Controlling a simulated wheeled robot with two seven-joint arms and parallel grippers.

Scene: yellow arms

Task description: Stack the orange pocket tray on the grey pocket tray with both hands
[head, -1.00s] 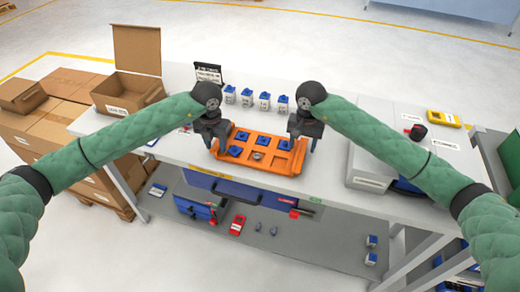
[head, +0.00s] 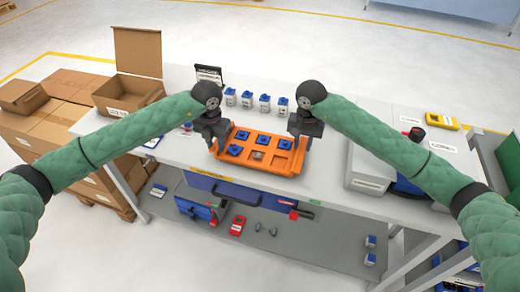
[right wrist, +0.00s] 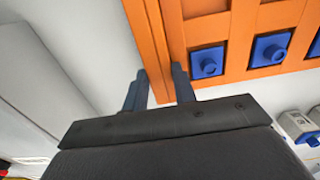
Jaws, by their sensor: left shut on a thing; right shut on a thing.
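The orange pocket tray (head: 283,166) is at the middle of the bench in the head view. In the right wrist view, the orange tray's rim (right wrist: 152,35) passes between the fingers of my right gripper (right wrist: 158,88). I cannot make out the grey pocket tray. I cannot tell whether the orange tray touches anything below.
Several small white-and-blue units (head: 247,99) stand in a row behind the tray. An open carton (head: 128,95) is at the left. A grey machine (head: 371,170) stands to the right on the white bench (head: 180,150). A lower shelf (head: 310,237) holds tools.

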